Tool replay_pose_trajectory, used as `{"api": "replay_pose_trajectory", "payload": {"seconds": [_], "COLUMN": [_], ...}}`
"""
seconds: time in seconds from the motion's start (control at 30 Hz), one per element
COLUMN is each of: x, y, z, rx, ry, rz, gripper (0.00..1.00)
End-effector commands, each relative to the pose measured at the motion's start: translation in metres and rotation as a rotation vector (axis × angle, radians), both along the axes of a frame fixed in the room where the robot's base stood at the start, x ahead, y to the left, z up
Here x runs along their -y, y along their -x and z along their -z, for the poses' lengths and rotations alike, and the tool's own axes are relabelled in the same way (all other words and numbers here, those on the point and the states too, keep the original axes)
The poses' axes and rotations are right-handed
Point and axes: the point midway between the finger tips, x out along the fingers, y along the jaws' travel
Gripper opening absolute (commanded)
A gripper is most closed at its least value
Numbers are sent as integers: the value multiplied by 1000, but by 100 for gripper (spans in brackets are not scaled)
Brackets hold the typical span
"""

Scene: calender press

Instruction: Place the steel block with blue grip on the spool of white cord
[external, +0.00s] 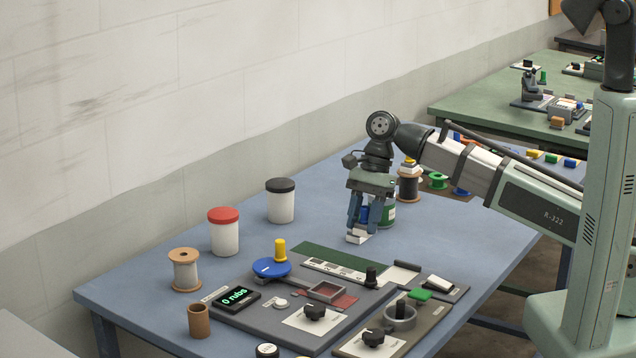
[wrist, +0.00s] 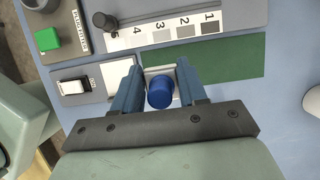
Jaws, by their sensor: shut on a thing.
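The steel block with blue grip (external: 357,237) is between the fingers of my gripper (external: 359,226), at the mid-table behind the press panel. In the wrist view its round blue grip (wrist: 160,92) sits between the two blue fingers of my gripper (wrist: 158,84), which is shut on it. The block is at or just above the table top; I cannot tell which. The spool of white cord (external: 185,270) stands upright at the table's left, well away from my gripper. It has wooden flanges and is not in the wrist view.
A red-lidded jar (external: 224,234) and a black-lidded jar (external: 281,203) stand between my gripper and the spool.

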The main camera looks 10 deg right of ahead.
Motion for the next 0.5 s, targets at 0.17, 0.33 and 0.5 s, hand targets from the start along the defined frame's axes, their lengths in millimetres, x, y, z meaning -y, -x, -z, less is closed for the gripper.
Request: {"api": "replay_pose_trajectory", "payload": {"seconds": [0.17,0.33,0.5], "x": [-4,-18,-63], "y": [6,30,52], "z": [-11,-12,-19], "rx": [0,-2,-4], "ry": [0,2,6], "rz": [-11,-56,-124], "gripper": [9,9,9]}}
